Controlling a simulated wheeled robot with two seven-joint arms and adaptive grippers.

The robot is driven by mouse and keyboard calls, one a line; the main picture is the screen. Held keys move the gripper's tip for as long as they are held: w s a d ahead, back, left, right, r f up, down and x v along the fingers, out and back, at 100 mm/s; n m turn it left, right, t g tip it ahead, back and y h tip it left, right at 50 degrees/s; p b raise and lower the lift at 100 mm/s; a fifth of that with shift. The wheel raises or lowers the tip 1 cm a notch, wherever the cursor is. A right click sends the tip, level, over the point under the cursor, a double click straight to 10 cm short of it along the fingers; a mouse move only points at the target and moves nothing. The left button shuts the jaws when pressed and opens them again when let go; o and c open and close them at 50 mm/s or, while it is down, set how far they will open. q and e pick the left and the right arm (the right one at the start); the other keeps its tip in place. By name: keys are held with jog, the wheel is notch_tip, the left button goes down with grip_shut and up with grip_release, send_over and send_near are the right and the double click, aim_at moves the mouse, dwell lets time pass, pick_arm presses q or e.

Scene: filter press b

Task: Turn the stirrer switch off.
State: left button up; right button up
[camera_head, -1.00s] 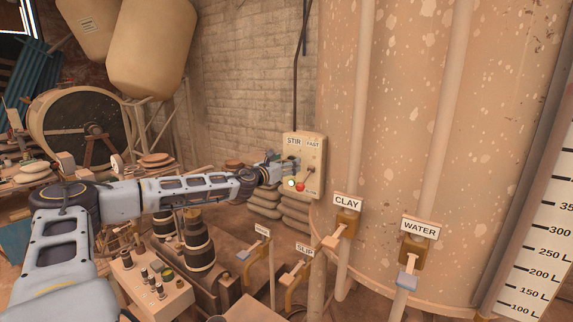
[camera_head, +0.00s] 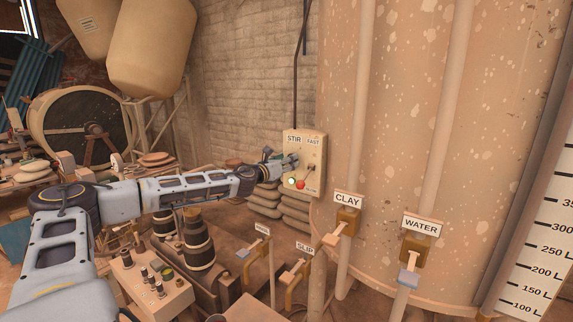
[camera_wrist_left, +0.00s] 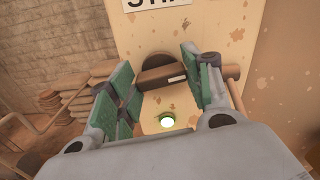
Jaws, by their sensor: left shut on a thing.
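A beige control box (camera_head: 318,150) with a STIR label stands against the big tank. My left gripper (camera_head: 289,161) is at the stirrer switch under that label, and in the head view it hides most of the switch. In the left wrist view the switch (camera_wrist_left: 160,76) is a dark brown bar handle with a white mark on a round dark base. The bar lies nearly crosswise in that view. My right gripper is not in view.
A red button (camera_head: 300,185) and a second knob under FAST (camera_head: 311,168) are close by on the box. Stacked sacks (camera_head: 265,200) lie below the box.

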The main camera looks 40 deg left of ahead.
pick_arm(q)
jog(key=shift+a+f+n+b, duration=0.1)
jog(key=shift+n+b, duration=1.3)
jog(key=shift+n, duration=2.6)
jog(key=shift+a+f+n+b, duration=0.1)
jog(key=shift+n+b, duration=1.25)
jog(key=shift+n, duration=2.65)
jog(key=o, duration=1)
jog(key=shift+s, duration=0.1)
jog(key=shift+r, duration=0.15)
